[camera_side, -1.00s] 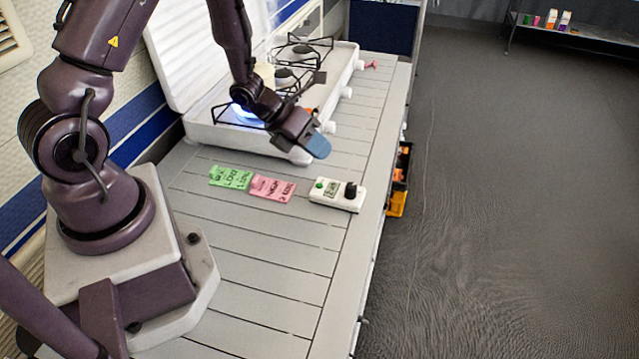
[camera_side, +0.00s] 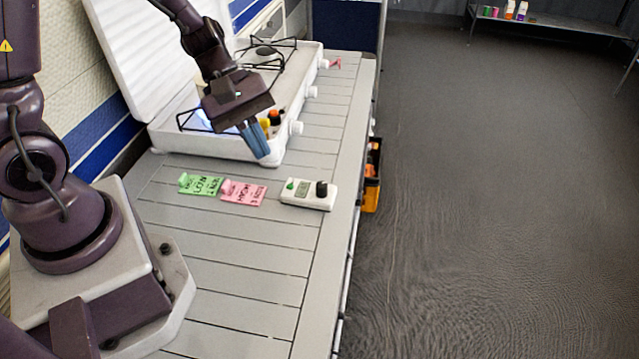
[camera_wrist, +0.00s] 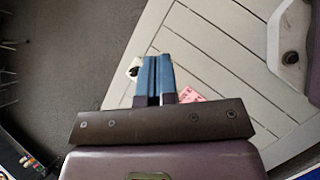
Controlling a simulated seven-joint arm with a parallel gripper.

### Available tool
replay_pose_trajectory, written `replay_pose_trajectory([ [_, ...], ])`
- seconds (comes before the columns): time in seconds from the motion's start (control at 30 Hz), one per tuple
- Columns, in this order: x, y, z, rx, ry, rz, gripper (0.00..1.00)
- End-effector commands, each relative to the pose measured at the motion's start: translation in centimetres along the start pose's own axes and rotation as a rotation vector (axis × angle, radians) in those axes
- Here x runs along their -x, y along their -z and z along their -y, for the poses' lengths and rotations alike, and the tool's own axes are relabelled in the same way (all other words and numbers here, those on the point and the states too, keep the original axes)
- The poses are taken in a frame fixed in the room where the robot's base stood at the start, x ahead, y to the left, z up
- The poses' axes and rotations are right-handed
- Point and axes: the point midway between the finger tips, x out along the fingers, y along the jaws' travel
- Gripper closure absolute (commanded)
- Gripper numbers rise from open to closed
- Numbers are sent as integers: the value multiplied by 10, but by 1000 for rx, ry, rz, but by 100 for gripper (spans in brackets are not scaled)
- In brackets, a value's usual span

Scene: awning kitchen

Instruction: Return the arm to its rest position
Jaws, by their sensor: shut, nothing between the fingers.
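My gripper (camera_side: 258,144) is shut and empty, its blue fingers side by side. In the side view it hangs above the near edge of the white camp stove (camera_side: 212,143), fingers pointing down. The wrist view shows the same blue fingers (camera_wrist: 155,82) together with nothing between them. My arm reaches out from its base at the left of the side view.
The stove has an open lid (camera_side: 150,50), wire grates and a bluish glow. Bottles (camera_side: 274,118) show behind my gripper. A green card (camera_side: 203,185), a pink card (camera_side: 243,193) and a white device with a black knob (camera_side: 309,195) lie on the slatted counter (camera_side: 245,260). An orange-black crate (camera_side: 371,180) is beside the counter.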

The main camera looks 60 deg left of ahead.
Motion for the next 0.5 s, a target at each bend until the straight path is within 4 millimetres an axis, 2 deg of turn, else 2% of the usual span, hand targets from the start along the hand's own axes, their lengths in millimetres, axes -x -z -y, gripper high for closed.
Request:
replay_pose_trajectory([
  [0.03, 13, -13, 5, -190, 36, -42, 100],
  [0.2, 53, -37, 27, -760, 186, -208, 100],
  [0.4, 102, -57, 42, -1255, 326, -459, 100],
  [0.5, 123, -68, 46, -1395, 347, -583, 100],
])
